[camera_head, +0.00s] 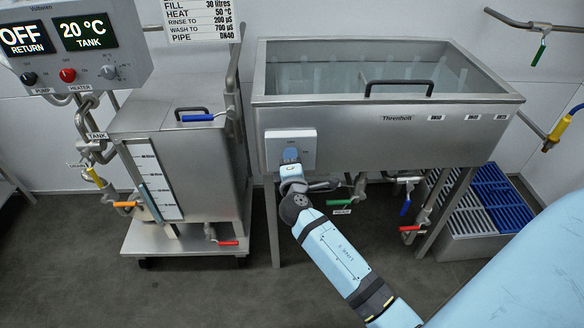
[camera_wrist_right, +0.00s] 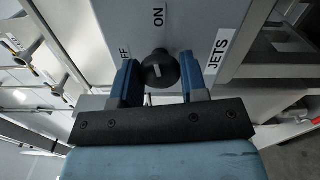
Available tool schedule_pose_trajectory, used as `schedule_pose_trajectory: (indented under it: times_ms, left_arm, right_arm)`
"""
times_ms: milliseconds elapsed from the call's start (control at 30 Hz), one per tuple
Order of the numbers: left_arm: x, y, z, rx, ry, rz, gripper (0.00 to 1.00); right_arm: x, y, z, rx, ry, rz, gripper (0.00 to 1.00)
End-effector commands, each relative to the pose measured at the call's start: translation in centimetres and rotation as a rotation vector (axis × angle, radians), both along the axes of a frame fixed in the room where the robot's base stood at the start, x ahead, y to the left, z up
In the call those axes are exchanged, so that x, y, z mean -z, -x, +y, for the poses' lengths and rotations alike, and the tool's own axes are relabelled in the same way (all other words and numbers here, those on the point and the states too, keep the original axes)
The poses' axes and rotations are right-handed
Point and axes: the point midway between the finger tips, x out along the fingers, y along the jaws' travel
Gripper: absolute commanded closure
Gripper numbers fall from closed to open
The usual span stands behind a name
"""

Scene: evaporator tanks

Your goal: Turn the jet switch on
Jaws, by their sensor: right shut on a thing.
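The jet switch is a round black knob (camera_wrist_right: 160,70) on a pale box labelled JETS, with ON above it and a partly hidden OFF to its left in the right wrist view. A pale mark shows on the knob; I cannot tell exactly which label it points to. My right gripper (camera_wrist_right: 159,76) is shut on the knob, one blue finger on each side. In the head view the switch box (camera_head: 303,137) is on the left front of the steel Threnhell tank (camera_head: 385,130). The gripper (camera_head: 290,160) covers the knob there. My left gripper is not in view.
A smaller wheeled tank (camera_head: 180,130) with a control panel (camera_head: 75,45) reading OFF and 20 °C stands at left. Several coloured valve handles, including a green one (camera_head: 340,203), hang below the tanks. The front floor is clear.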

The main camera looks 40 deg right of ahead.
Motion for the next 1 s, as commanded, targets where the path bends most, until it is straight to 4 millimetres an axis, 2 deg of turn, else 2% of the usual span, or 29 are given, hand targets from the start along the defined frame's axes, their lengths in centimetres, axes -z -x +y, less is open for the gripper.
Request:
schedule_pose_trajectory:
  times_ms: [333, 900, 933, 1000]
  left_arm:
    - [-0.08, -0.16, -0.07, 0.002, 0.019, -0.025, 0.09]
    - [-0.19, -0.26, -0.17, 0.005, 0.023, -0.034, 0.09]
    - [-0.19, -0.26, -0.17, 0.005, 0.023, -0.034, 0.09]
    - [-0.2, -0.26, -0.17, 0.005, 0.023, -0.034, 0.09]
  right_arm:
    - [-0.02, -0.04, -0.02, 0.0, -0.127, -0.08, 0.84]
    - [-0.18, -0.06, -0.04, -0.001, -0.15, -0.096, 0.84]
    - [-0.18, -0.06, -0.04, -0.001, -0.15, -0.096, 0.55]
    - [-0.17, -0.06, -0.04, -0.001, -0.15, -0.096, 0.39]
